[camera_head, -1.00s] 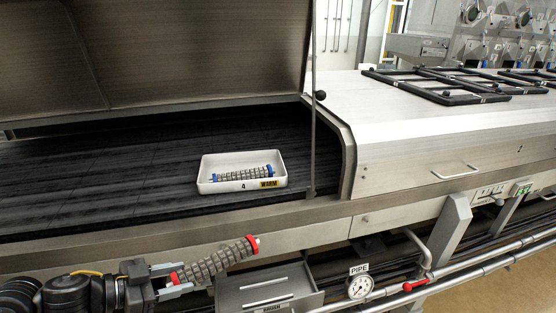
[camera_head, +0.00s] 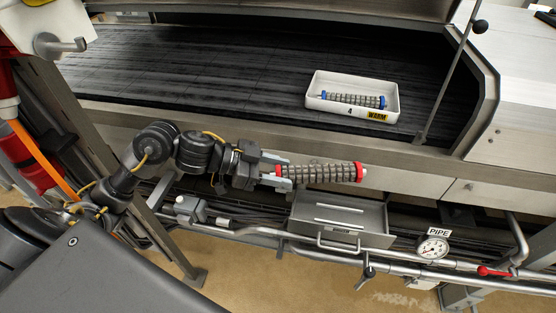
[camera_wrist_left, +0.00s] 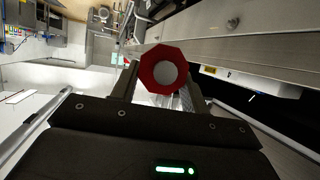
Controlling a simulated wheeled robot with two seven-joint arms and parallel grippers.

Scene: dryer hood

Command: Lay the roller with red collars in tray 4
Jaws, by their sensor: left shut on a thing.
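The roller with red collars (camera_head: 325,172) is a grey segmented rod with a red collar at each end. My left gripper (camera_head: 284,174) is shut on it near its left end and holds it roughly level, in front of the machine's front rail. In the left wrist view, the near red collar (camera_wrist_left: 164,69) shows end-on between the fingers of my left gripper (camera_wrist_left: 160,90). Tray 4 (camera_head: 345,109) is a white tray marked "4" and "WARM" on the dark belt, behind and above the held roller in the picture. A roller with blue collars (camera_head: 354,99) lies in it. My right gripper is not in view.
The raised hood (camera_head: 300,12) is above the dark belt (camera_head: 220,75), which is clear left of the tray. A thin hood strut (camera_head: 447,84) stands right of the tray. Below are an open drawer (camera_head: 340,220), pipes and a gauge (camera_head: 433,247).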

